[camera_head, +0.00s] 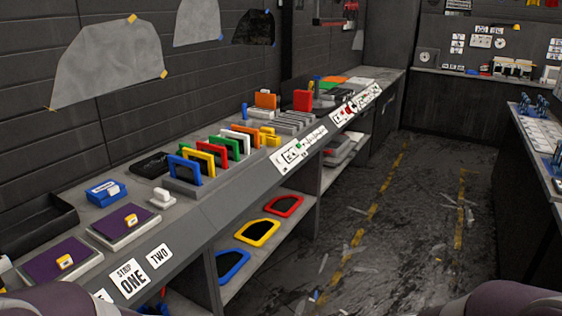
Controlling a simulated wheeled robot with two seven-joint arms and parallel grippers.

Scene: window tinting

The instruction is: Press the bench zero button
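No button marked as bench zero can be read from here. A white label panel (298,150) with a small green spot sits on the bench's sloped front edge, and a second panel (355,107) with red spots is farther along; their print is too small to read. A small white block (161,198) stands on a grey base on the bench (205,205). Neither of my grippers is in view; only rounded parts of my own body show at the bottom corners.
Framed coloured pieces (200,158) stand in a rack on the bench. Purple pads (124,222), a blue box (106,192) and a black tray (35,224) lie nearer. Window-shaped frames (257,233) rest on the shelf below. The floor aisle (370,235) is open, with scattered scraps.

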